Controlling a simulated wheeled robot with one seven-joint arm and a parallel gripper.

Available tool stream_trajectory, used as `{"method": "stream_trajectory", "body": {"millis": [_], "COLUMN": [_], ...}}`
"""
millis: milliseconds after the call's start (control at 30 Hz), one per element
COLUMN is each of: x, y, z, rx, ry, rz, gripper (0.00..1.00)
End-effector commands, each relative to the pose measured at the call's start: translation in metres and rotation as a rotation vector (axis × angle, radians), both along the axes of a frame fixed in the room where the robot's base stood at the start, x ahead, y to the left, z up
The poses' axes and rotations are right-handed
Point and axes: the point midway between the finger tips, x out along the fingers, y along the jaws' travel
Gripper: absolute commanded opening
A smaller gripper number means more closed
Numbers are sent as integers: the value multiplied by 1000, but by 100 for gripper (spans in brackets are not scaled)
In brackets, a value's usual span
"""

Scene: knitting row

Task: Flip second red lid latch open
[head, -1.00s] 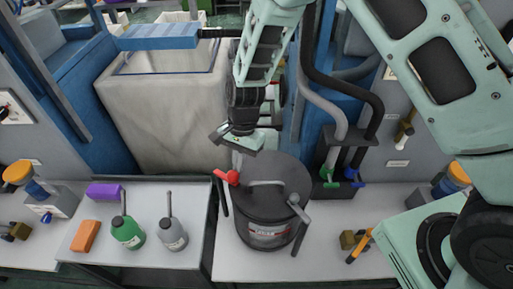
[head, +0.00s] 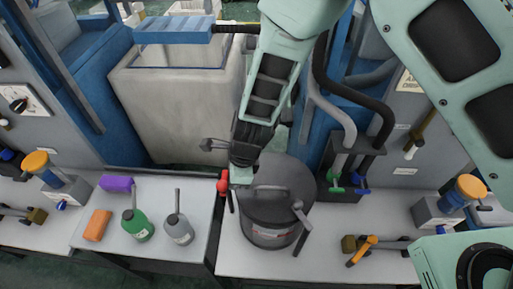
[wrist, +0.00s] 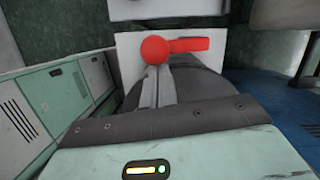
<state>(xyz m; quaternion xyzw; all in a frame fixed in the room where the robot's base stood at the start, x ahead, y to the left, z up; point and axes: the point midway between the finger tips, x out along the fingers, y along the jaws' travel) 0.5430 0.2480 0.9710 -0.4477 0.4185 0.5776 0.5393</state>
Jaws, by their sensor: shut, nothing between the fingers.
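A dark grey round pot (head: 265,222) with a lid (head: 290,178) stands on the pale worktop. A red lid latch (head: 223,183) is on the left of its rim, with a dark bar hanging below it. A grey latch (head: 298,207) is on the right front of the rim. My gripper (head: 240,181) is at the lid's left edge, just right of the red latch. In the wrist view, the shut, empty fingers (wrist: 157,88) point at the latch's red ball (wrist: 155,50) and red bar (wrist: 190,45). I cannot tell whether they touch it.
A dark hose stand (head: 345,175) is behind right. An orange-handled valve (head: 361,249) lies right of the pot.

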Motion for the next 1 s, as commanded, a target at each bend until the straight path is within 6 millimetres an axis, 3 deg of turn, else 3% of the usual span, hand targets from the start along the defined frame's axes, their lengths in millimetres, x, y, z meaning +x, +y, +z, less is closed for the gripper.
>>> {"method": "stream_trajectory", "body": {"millis": [1000], "x": [18], "y": [3], "z": [0], "rx": [1], "ry": [-1], "rz": [13], "gripper": [0]}}
